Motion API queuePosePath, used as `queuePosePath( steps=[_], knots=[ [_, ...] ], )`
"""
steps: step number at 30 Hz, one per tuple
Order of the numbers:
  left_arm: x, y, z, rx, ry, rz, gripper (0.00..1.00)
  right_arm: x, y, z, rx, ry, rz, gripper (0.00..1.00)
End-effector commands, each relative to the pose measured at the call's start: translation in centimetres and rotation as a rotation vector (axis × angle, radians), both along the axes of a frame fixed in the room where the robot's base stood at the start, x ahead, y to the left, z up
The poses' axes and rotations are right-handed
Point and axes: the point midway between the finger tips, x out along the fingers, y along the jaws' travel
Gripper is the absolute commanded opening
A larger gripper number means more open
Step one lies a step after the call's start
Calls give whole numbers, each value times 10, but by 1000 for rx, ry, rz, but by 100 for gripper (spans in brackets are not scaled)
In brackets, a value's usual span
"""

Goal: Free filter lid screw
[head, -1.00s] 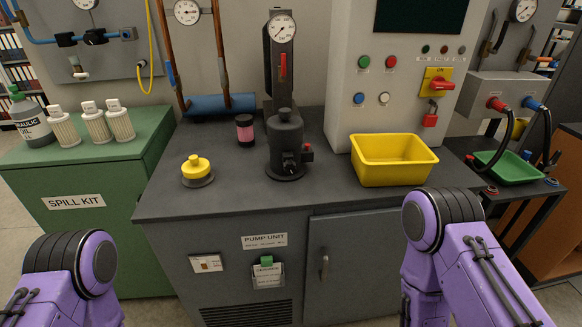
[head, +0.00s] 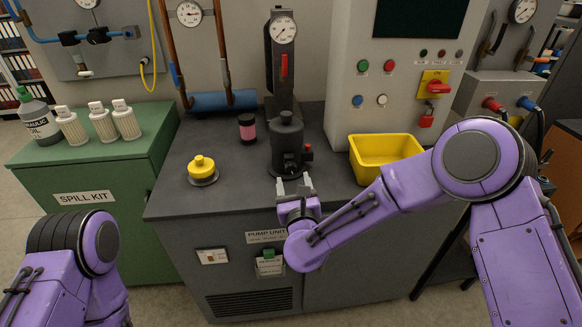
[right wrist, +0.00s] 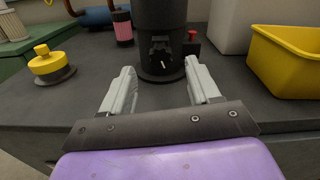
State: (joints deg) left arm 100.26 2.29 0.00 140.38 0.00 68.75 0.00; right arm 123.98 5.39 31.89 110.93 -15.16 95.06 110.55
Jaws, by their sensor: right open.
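I cannot tell which part is the lid screw. My right gripper (head: 295,187) is open and empty at the counter's front edge, just in front of the housing and apart from it. Its two pale fingers (right wrist: 161,88) point at the housing's base. My left arm shows at lower left; its gripper is out of view.
A yellow bin (head: 383,162) stands right of the housing, behind my right arm. A yellow-topped round part (head: 202,169) and a pink jar (head: 247,128) stand to the left. White filter cartridges (head: 102,124) and an oil bottle (head: 38,118) sit on the green cabinet (head: 160,133).

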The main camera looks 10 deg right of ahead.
Motion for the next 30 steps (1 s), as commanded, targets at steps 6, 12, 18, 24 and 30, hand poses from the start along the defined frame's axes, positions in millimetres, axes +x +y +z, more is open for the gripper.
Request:
queuePosePath(
  steps=[6,12,18,24,30],
  knots=[
    [0,0,15,0,0,0,43,42,0,2,-3,2,0,61],
    [0,0,17,0,0,0,43,56,0,0,-4,2,1,61],
    [0,0,17,0,0,0,43,56,0,-1,-4,2,1,61],
    [0,0,17,0,0,0,43,56,0,-1,-4,2,1,5],
    [0,0,16,0,0,0,43,56,0,-1,-12,2,1,5]
  ],
)
